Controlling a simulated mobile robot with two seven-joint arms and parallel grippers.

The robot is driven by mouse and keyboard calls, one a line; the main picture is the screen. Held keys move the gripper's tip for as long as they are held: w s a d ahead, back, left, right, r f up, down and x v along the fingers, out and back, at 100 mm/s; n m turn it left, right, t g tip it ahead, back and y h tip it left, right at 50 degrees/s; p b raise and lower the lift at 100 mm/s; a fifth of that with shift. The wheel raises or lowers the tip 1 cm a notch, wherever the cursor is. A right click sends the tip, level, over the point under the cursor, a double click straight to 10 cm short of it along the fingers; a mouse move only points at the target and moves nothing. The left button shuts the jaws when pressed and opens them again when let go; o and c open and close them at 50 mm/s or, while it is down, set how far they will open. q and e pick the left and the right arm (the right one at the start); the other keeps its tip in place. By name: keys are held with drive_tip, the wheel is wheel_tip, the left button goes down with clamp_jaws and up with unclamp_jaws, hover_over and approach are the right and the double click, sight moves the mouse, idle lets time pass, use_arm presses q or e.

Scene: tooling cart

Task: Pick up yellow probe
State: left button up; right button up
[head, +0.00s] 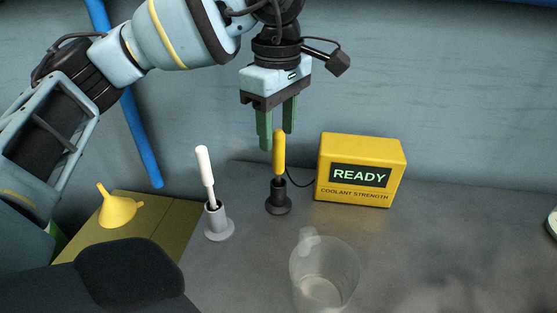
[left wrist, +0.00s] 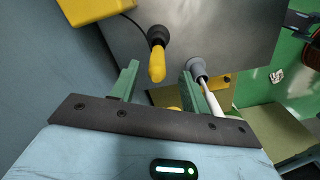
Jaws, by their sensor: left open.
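The yellow probe (head: 279,153) stands upright in a dark holder (head: 278,204) on the grey worktop. My left gripper (head: 277,140) points down just above and around the top of the probe, with its green fingers apart. In the left wrist view, the yellow probe (left wrist: 157,64) shows between and beyond the two open fingers of the left gripper (left wrist: 160,80). Nothing is visibly held. In the head view, a cable runs from the probe holder's area to the yellow box. My right gripper is not in view.
A white probe (head: 205,172) stands in a grey holder (head: 218,225) to the left. A yellow box reading READY (head: 360,152) stands to the right. A clear jug (head: 324,272) is in front. A yellow funnel (head: 117,207) sits at left. The worktop's right side is mostly clear.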

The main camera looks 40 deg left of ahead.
sight(278, 172)
use_arm(q)
drive_tip(key=shift+w+f, duration=0.15)
drive_tip(key=shift+f, duration=2.45)
drive_tip(key=shift+c, duration=0.3)
clamp_jaws()
